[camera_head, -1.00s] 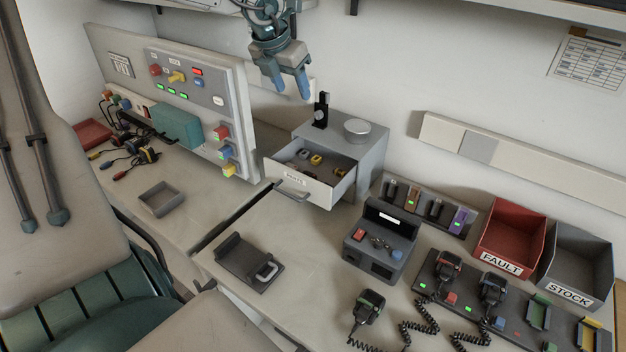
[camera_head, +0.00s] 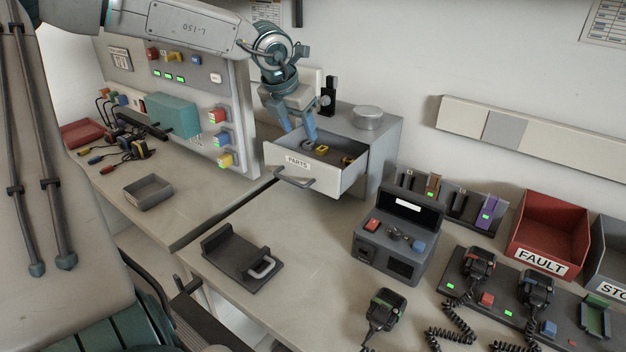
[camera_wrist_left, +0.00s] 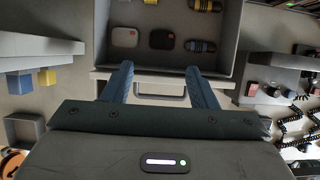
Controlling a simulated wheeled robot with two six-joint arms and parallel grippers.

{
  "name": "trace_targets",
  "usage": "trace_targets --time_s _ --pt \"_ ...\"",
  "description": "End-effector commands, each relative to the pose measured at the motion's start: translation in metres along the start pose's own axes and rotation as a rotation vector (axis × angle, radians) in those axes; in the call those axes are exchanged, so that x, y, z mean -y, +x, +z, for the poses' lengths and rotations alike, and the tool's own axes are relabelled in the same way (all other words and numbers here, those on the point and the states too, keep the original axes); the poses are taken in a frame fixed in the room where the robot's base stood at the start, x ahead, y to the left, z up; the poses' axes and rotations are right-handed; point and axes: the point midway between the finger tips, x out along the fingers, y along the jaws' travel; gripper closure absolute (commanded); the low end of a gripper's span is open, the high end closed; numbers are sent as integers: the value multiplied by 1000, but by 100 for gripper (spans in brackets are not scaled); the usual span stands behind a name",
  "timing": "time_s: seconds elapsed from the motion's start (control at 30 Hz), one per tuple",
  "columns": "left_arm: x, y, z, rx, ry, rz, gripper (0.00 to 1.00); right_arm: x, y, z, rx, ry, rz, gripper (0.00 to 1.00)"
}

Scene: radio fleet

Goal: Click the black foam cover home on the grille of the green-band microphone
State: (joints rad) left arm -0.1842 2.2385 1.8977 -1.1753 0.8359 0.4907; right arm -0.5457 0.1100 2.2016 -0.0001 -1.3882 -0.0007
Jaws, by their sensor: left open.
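The microphone (camera_head: 381,309) with a green mark lies on the bench at the lower middle of the head view, with a coiled cord. A small black rounded piece (camera_wrist_left: 162,39), which looks like the foam cover, lies in the open drawer in the left wrist view. My left gripper (camera_head: 297,132) is open and empty at the drawer's left side in the head view. In the left wrist view its blue fingers (camera_wrist_left: 158,70) stand apart, with the black piece beyond the gap between them. My right gripper is not in view.
The PARTS drawer (camera_head: 319,175) is open and also holds a grey piece (camera_wrist_left: 125,37) and striped yellow-and-dark pieces (camera_wrist_left: 200,46). A grey box (camera_head: 395,238), two other microphones (camera_head: 478,264) and a red FAULT bin (camera_head: 545,264) stand right. The bench before the drawer is mostly clear.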

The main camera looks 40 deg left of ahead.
Motion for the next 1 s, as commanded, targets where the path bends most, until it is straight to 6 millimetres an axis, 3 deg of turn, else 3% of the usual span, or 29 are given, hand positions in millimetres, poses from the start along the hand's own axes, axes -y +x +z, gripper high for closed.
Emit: trace_targets --time_s 0.4,0.67,1.0 --pt "0 49 -1 -3 0 1 47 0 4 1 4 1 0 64" --pt "1 63 -1 -2 1 2 47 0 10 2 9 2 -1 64" --pt "3 102 -1 -4 0 1 47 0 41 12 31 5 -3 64"
